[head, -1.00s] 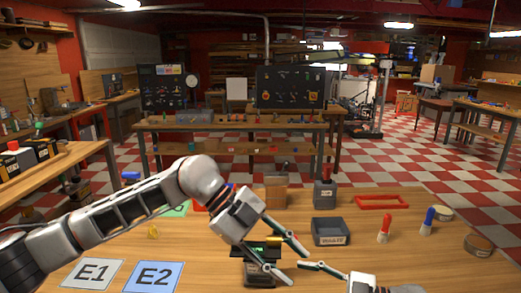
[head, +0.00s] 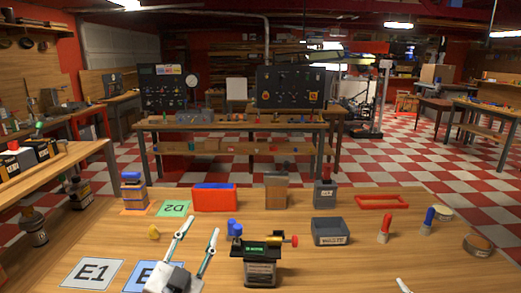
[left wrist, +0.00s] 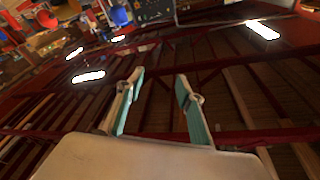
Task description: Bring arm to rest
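My left gripper (head: 200,230) is at the lower middle left of the head view, over the blue E2 card (head: 140,277), and covers much of it. Its two fingers are spread apart with nothing between them. In the left wrist view the same gripper (left wrist: 159,76) is open and empty, with the ceiling beams and lamps behind it. Of my right gripper (head: 403,286), only a small finger piece shows at the bottom edge of the head view. Its opening cannot be seen.
The right front tabletop is mostly clear.

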